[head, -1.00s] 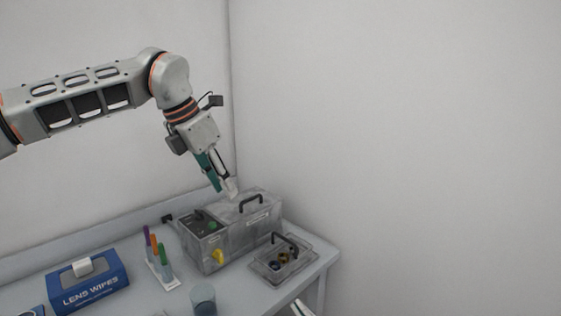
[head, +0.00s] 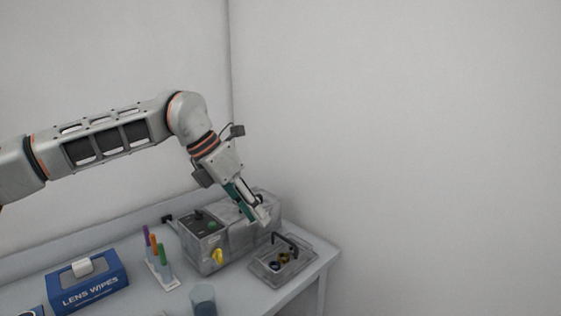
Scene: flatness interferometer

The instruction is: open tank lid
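The tank (head: 208,257) is a grey box at the back right of the bench, with a dark control panel on its left part. Its lid (head: 272,203) is the right part of the top. My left gripper (head: 259,220) comes down tilted over the lid and the tank's front upper edge. Its teal and pale fingers look slightly apart, with nothing seen between them. They cover the place of the lid's black handle, so I cannot see whether they touch it. The lid looks shut. My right gripper is not in view.
A clear basket (head: 300,268) with a black handle and small round parts stands right of the tank, near the bench edge. A glass beaker (head: 203,300), marker pens (head: 155,255) and a lens wipes box (head: 90,285) stand to the left.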

